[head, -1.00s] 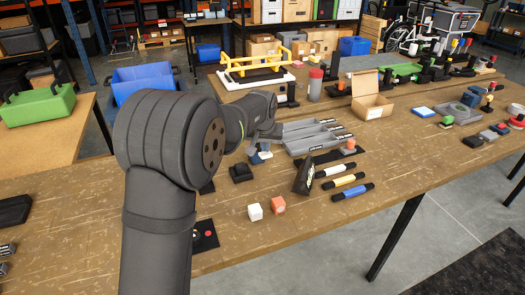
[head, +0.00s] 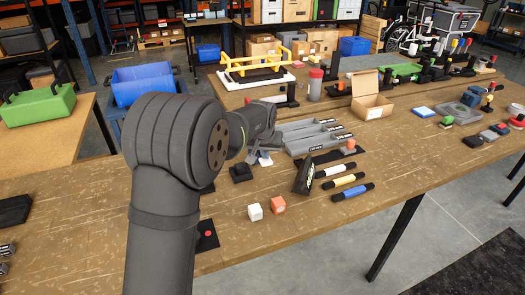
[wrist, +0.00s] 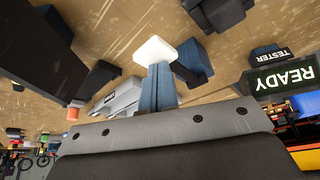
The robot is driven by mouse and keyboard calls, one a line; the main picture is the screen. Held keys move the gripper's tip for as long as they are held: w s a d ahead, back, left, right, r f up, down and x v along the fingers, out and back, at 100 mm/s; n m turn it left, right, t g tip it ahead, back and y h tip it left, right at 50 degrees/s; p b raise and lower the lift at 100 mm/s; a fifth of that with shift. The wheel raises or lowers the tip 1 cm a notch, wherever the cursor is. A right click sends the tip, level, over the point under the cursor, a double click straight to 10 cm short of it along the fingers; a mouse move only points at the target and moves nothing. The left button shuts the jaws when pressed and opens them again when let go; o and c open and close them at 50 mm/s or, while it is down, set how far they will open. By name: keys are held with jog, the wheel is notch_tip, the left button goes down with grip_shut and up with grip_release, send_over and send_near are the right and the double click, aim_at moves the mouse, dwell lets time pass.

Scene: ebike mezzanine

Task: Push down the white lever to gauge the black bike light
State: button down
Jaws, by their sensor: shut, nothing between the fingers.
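My gripper (wrist: 160,86) is shut and empty; its blue-grey fingers point at the white lever's flat end (wrist: 154,50) in the wrist view. The fingertips overlap the white piece there, and I cannot tell whether they touch it. In the head view my gripper (head: 261,158) is small and low over the bench, partly hidden by my arm. A dark block (wrist: 192,62) sits right beside the fingers in the wrist view; I cannot tell whether it is the black bike light. A tester display (wrist: 285,76) reads READY.
Grey trays (head: 310,137) lie right of my gripper. A black wedge (head: 304,176), a white cube (head: 255,212), an orange cube (head: 278,205) and several marker-like rods are nearer. A black block (head: 240,173) stands close to my gripper. The bench front is mostly clear.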

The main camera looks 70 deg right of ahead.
jog(key=shift+f, duration=1.05)
jog(key=shift+r, duration=4.1)
jog(key=shift+f, duration=1.65)
